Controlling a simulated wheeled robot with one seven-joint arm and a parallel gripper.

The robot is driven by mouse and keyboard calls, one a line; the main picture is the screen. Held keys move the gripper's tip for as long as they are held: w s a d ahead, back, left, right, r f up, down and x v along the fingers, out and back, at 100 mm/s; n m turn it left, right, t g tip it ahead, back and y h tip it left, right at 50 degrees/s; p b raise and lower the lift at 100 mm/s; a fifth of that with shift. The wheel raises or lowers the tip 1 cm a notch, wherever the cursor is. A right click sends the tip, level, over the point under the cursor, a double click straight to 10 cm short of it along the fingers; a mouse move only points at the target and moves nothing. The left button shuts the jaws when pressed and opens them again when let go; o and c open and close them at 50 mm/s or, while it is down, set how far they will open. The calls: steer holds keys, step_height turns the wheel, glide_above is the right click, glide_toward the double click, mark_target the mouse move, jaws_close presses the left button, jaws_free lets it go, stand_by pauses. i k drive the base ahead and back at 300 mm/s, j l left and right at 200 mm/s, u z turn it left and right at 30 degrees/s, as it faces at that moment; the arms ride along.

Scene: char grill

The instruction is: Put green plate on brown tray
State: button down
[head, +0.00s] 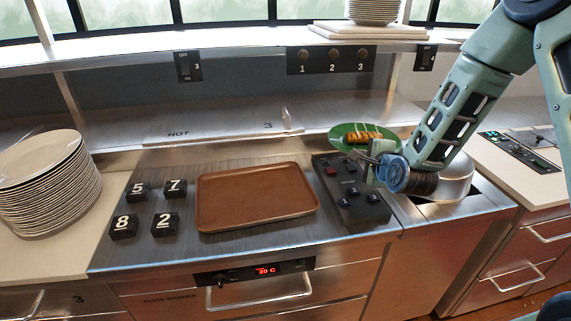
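The green plate (341,134) is at the back right of the steel counter, behind the black control box, with an orange-brown food item (362,137) on it. The brown tray (257,198) lies flat and empty in the middle of the counter, left of the control box. My gripper (371,158) is at the near right edge of the plate and covers part of it. I cannot tell whether its fingers are closed on the rim, or whether the plate rests on a surface.
The black control box (350,192) with buttons stands between tray and gripper. Several black numbered blocks (150,205) sit left of the tray. A tall stack of white plates (47,190) stands at far left. A shelf (230,45) runs along the back above the counter.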

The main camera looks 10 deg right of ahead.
mark_target(240, 190)
steer(key=i+j, duration=0.1)
steer(key=j, duration=0.65)
steer(key=i+j, duration=0.15)
steer(key=j, duration=0.25)
steer(key=i+j, duration=0.1)
steer(key=j, duration=0.3)
steer(key=i+j+z, duration=0.1)
steer(key=j, duration=0.5)
steer(key=i+j, duration=0.1)
steer(key=j, duration=0.45)
steer(key=i+j+z, duration=0.15)
steer(key=j, duration=0.45)
steer(key=z, duration=2)
steer(key=k+l, duration=0.05)
